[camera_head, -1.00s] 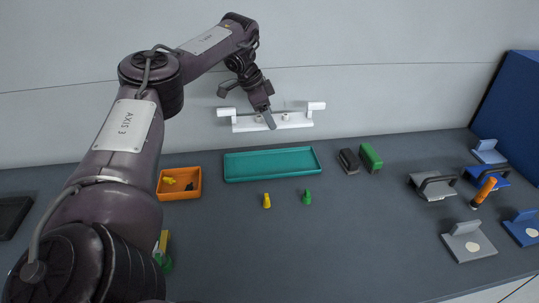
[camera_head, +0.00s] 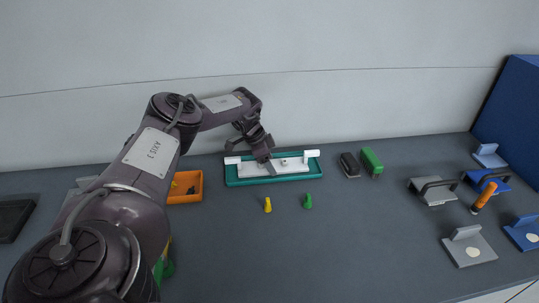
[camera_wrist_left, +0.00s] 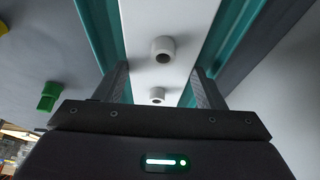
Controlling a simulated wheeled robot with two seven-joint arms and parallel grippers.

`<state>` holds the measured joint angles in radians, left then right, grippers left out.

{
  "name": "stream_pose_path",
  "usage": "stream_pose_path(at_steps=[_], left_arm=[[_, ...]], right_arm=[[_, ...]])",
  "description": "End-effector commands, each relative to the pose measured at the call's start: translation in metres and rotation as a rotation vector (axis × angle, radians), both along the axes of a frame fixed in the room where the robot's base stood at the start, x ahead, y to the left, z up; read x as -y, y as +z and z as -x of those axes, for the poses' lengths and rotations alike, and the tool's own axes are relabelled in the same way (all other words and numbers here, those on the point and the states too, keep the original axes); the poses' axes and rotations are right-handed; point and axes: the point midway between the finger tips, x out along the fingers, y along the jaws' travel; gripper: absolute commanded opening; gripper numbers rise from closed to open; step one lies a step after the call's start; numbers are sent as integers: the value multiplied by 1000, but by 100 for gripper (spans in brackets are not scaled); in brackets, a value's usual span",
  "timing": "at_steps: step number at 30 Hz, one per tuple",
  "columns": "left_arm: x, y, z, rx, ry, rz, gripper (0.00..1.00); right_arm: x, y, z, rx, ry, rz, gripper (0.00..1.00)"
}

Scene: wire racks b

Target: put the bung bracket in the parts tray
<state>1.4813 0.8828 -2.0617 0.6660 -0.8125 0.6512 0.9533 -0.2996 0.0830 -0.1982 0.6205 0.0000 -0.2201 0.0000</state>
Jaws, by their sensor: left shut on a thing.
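The white bung bracket (camera_head: 290,165) is a long bar with raised ends and small round sockets. It is over the teal parts tray (camera_head: 233,179), lined up with its length. I cannot tell whether it touches the tray floor. My left gripper (camera_head: 266,160) is shut on the bracket, left of its middle. In the left wrist view the bracket (camera_wrist_left: 172,80) runs between the two fingers, with two sockets showing, and the tray's teal wall (camera_wrist_left: 105,40) shows beside it. My right gripper is not in view.
A yellow bung (camera_head: 268,205) and a green bung (camera_head: 308,201) stand in front of the tray. An orange bin (camera_head: 187,198) is close on its left. Black and green blocks (camera_head: 371,161) are on its right. Grey and blue brackets (camera_head: 467,246) lie far right. The front middle is clear.

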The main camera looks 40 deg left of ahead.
Motion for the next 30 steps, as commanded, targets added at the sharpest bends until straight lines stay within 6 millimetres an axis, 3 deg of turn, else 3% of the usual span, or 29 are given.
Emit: stream_pose_path(at_steps=[8,9,14,24,30], left_arm=[[0,0,-1,3,-1,1,24],[0,-2,0,0,0,0,65],[0,-2,0,0,-1,0,85],[-1,3,0,2,0,1,85],[-8,31,8,7,2,2,85]], right_arm=[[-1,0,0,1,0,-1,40],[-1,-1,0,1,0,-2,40],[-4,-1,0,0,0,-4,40],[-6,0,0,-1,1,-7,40],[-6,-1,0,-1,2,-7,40]])
